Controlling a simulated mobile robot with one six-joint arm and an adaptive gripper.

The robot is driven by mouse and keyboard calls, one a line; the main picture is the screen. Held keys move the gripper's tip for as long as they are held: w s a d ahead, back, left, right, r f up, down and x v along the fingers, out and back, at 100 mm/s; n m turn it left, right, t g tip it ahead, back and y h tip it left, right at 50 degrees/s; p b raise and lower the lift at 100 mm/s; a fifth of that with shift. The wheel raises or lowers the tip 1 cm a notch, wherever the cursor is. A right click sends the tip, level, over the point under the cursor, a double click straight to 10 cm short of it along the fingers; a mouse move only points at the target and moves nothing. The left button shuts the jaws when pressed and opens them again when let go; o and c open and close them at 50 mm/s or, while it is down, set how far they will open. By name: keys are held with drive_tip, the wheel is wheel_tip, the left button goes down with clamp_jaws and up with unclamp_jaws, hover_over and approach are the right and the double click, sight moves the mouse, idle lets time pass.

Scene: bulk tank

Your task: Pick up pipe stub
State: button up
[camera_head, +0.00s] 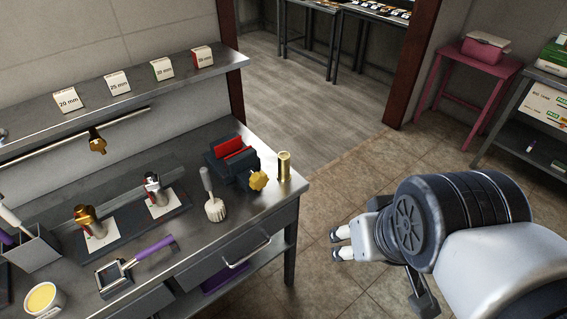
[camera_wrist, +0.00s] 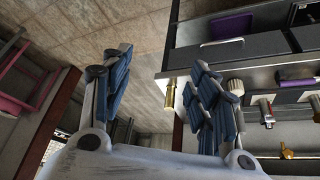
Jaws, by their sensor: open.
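The pipe stub appears to be the short brass cylinder (camera_head: 284,167) standing upright at the right end of the metal workbench (camera_head: 264,214), near its edge. In the wrist view the brass cylinder (camera_wrist: 169,97) shows between the fingers, closer to the right one and farther off. My gripper (camera_head: 339,243) is open and empty, to the right of the bench and apart from the cylinder. In the wrist view its two blue-padded fingers (camera_wrist: 158,72) are spread wide.
A dark vise with red jaws (camera_head: 233,157) and a yellow knob (camera_head: 258,180) stand just left of the cylinder. The tiled floor right of the bench is clear.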

drive_tip(key=w+d+f+n+t+p, duration=0.1)
drive_tip(key=w+d, duration=0.1)
drive_tip(key=w, duration=0.6)
drive_tip(key=w+d+f+n+t+p, duration=0.1)
drive_tip(key=w+d+f+t, duration=0.1)
drive_tip(key=w, duration=0.6)
drive_tip(key=n+t+y+p, duration=0.4)
drive_tip(key=t+y, duration=0.1)
drive_tip(key=y, duration=0.1)
approach(287, 169)
wheel_tip(287, 169, down, 2)
drive_tip(key=d, duration=0.3)
drive_tip(key=s+a+f+m+t+y+p, duration=0.1)
drive_tip(key=s+f+m+t, duration=0.15)
drive_tip(key=s, duration=0.35)
drive_tip(key=shift+n+t, duration=0.45)
drive_tip(key=x, duration=0.4)
drive_tip(key=b+x, duration=0.1)
drive_tip(key=x, duration=0.7)
drive_tip(key=shift+a+r+b, duration=0.1)
drive_tip(key=shift+r+b, duration=0.3)
drive_tip(key=x, duration=0.1)
drive_tip(key=b+x, duration=0.1)
drive_tip(key=x, duration=0.3)
drive_tip(key=shift+w+r, duration=0.25)
drive_tip(key=shift+w, duration=0.05)
drive_tip(key=shift+c, duration=0.4)
